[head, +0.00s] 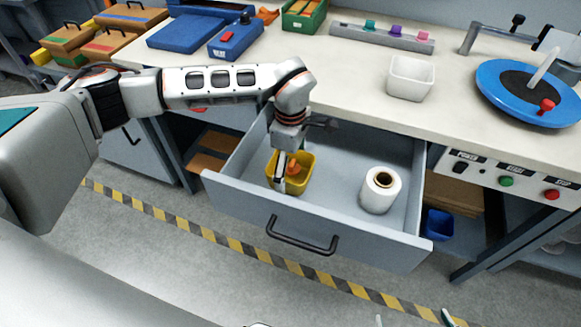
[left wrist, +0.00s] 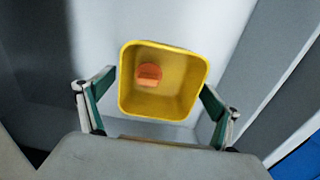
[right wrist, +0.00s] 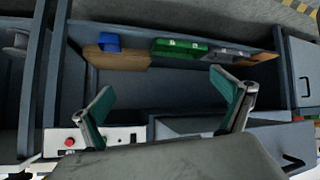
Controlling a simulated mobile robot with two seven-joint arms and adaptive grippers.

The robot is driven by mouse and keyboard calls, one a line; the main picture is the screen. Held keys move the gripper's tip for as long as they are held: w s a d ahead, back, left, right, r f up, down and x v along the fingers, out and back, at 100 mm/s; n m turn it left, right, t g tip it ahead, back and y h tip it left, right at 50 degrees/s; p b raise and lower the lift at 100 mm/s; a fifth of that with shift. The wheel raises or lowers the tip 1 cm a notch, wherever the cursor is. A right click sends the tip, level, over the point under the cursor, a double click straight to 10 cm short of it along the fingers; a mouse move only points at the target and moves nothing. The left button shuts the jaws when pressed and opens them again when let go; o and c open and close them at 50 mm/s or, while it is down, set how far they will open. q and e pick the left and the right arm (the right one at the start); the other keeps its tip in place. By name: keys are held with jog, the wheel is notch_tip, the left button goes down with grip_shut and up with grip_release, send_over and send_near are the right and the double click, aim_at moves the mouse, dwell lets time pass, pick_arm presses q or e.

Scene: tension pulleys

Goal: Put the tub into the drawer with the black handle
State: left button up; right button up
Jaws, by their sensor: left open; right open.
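The yellow tub (head: 304,178) stands upright in the left part of the open drawer (head: 245,200), which has a black handle (head: 300,240). A small orange thing (left wrist: 150,72) lies inside the tub. My left gripper (head: 282,172) reaches down into the drawer at the tub. In the left wrist view the tub (left wrist: 163,108) sits between its open fingers, and I cannot tell whether they touch it. A white tub (head: 409,80) stands on the bench top. My right gripper (right wrist: 162,88) is open and empty, and its fingertips show at the bottom of the head view.
A white roll (head: 380,190) stands in the right part of the drawer. The bench (head: 350,85) carries a blue turntable (head: 525,95), a rack with coloured pieces (head: 382,38) and a blue box (head: 235,40). A control panel (head: 500,175) is right of the drawer.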

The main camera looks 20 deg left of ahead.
pick_arm(q)
notch_tip(320, 180, up, 12)
jog(key=p, duration=0.1)
jog(key=shift+f+p, duration=0.25)
jog(key=shift+p, duration=0.1)
jog(key=shift+r, duration=0.1)
